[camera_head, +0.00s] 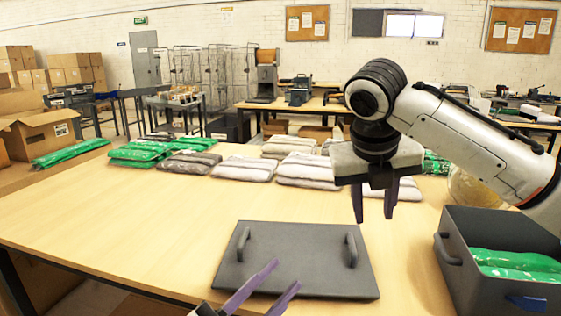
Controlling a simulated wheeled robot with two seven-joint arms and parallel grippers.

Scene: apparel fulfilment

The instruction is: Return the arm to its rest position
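My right arm (470,135) reaches in from the right edge, with its wrist bent down over the table. My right gripper (374,218) points down with its fingers apart and nothing between them, above the bare table to the left of the grey bin. My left gripper (287,274) shows at the bottom edge, its purple fingers apart and empty. It lies in front of the near edge of a dark grey lid in the view; whether it touches the lid I cannot tell.
The dark grey lid (290,262) with two handles lies flat on the wooden table (130,225). A grey bin (490,285) holding green packages (515,262) stands at right. Several grey packages (243,168) and green packages (140,152) line the far side. The table's left part is clear.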

